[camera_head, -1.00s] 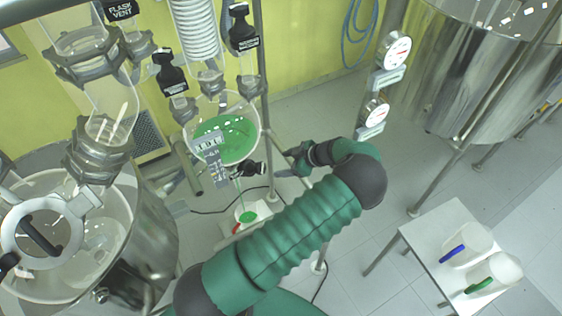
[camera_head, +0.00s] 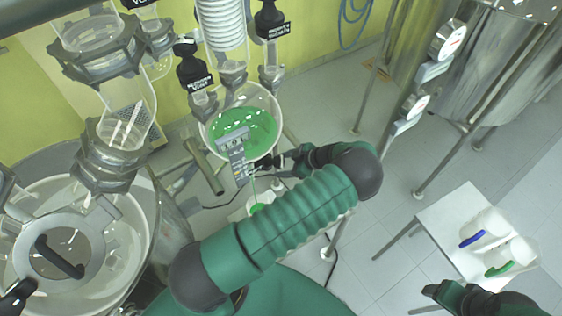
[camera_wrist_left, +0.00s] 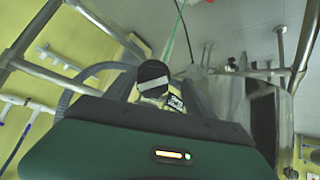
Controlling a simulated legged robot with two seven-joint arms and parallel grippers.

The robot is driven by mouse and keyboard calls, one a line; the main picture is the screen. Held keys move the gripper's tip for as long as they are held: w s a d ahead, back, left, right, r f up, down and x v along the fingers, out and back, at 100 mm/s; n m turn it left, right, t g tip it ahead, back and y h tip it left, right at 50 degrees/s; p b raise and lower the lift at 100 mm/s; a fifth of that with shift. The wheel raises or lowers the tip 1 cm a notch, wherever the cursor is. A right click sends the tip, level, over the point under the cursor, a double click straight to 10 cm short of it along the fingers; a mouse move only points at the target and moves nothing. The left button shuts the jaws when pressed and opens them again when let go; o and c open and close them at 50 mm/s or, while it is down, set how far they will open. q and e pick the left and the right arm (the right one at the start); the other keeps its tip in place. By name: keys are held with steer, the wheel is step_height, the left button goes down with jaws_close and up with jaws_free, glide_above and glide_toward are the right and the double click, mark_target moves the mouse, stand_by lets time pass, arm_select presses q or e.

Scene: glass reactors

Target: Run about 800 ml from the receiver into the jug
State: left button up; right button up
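The glass receiver (camera_head: 262,122) holds bright green liquid, with a grey scale label (camera_head: 233,142) on its front. A thin green stream falls below it into the jug (camera_head: 254,197), which has green liquid inside and is partly hidden by my arm. The stream also shows in the left wrist view. My left gripper (camera_head: 267,164) is at the drain valve under the receiver. In the left wrist view, a black knob with a white label (camera_wrist_left: 153,78) is in front of it; its grip is unclear. My right gripper (camera_head: 437,291) is at the lower right, away from the receiver.
A white side table (camera_head: 445,222) at the right holds two white jugs, with a blue handle (camera_head: 472,239) and a green handle (camera_head: 499,269). A glass reactor vessel (camera_head: 130,225) stands at the left. Steel tanks and gauges (camera_head: 447,40) are at upper right.

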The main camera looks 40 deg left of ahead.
mark_target(280, 160)
arm_select(q)
steer(key=shift+d, duration=0.1)
steer(key=shift+c, duration=1.2)
steer(key=shift+w+a+f, duration=0.1)
steer(key=shift+w+a, duration=0.05)
steer(key=shift+a, duration=0.05)
steer(key=shift+c, duration=1.1)
steer(key=a, duration=0.3)
steer(key=shift+f, duration=0.35)
steer(key=c, duration=0.7)
steer(key=shift+s, duration=0.25)
steer(key=shift+c, duration=0.3)
steer(key=shift+w+d, duration=0.25)
steer(key=shift+w, duration=0.05)
steer(key=shift+o, duration=0.2)
arm_select(e)
steer(key=shift+w+a, duration=0.25)
steer(key=shift+a, duration=0.65)
steer(key=shift+a, duration=0.1)
